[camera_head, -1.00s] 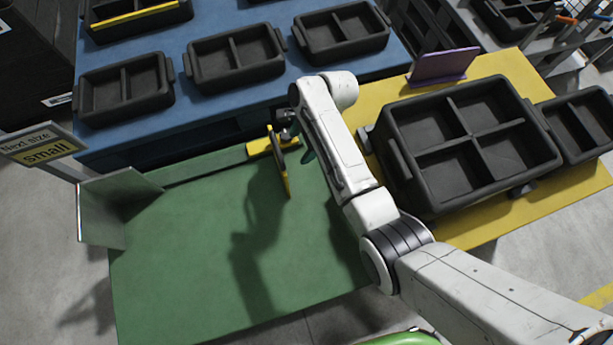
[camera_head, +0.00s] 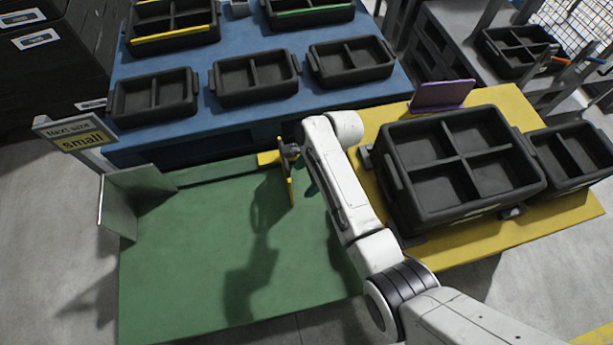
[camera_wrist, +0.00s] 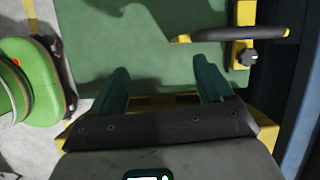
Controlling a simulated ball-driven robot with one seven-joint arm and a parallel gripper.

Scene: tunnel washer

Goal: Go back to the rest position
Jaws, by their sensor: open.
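My gripper (camera_wrist: 163,88) shows in the wrist view with its two green fingers apart and nothing between them. It is over the green table (camera_wrist: 150,45). In the head view my white arm reaches across the right part of the green table (camera_head: 200,225), and its wrist hides most of the gripper. A yellow and dark fixture (camera_head: 288,170) stands at the table's back edge, close to the arm. In the wrist view a yellow bar with a dark handle and knob (camera_wrist: 240,35) lies beyond the right finger.
A large four-compartment black crate (camera_head: 455,165) sits on the yellow table (camera_head: 380,105), right of my arm, with a purple plate (camera_head: 442,95) behind it. Several black bins stand on the blue table (camera_head: 215,115).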

